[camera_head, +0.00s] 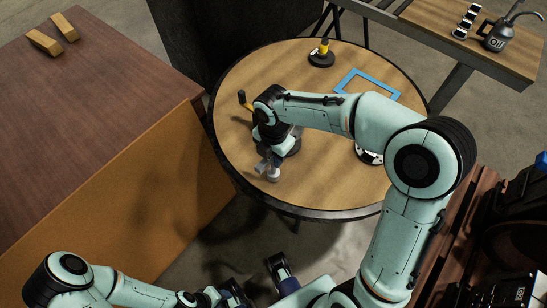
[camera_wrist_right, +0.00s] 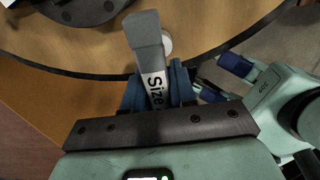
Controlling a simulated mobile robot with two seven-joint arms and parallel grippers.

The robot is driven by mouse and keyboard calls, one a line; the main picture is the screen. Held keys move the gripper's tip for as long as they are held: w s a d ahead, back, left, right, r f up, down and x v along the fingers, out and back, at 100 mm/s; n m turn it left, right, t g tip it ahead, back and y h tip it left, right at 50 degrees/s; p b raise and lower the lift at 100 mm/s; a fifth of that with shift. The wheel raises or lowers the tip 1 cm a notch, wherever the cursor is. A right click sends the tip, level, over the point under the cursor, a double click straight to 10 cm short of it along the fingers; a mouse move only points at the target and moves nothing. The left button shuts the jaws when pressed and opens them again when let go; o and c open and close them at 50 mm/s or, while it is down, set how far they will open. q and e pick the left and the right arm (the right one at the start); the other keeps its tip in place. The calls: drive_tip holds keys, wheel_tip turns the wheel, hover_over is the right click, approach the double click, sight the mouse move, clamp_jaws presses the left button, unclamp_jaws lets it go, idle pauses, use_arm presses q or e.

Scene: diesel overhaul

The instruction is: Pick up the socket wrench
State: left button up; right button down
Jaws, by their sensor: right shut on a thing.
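The socket wrench (camera_head: 272,173) shows as a grey tool at the near left part of the round table. In the right wrist view, its grey shaft (camera_wrist_right: 147,38) with a "Size" label stands between blue fingers, and a pale round end shows beside it. My right gripper (camera_head: 265,154) is shut on it; it also shows in the right wrist view (camera_wrist_right: 158,88). The arm partly hides the grip, and I cannot tell whether the wrench touches the table. My left gripper (camera_head: 262,278) is low in front of the table, fingers apart and empty.
The round table (camera_head: 320,190) also holds a yellow-topped black stand (camera_head: 321,54), a blue frame (camera_head: 368,82) and a partly hidden black-and-white part (camera_head: 369,156). A brown cabinet (camera_head: 95,110) stands close on the left. An oil can (camera_head: 497,37) sits on a bench at the back right.

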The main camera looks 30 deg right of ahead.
wheel_tip(320, 180, up, 20)
drive_tip(key=p, duration=0.4)
drive_tip(key=shift+f, duration=0.2)
drive_tip(key=c, duration=1.5)
unclamp_jaws()
clamp_jaws()
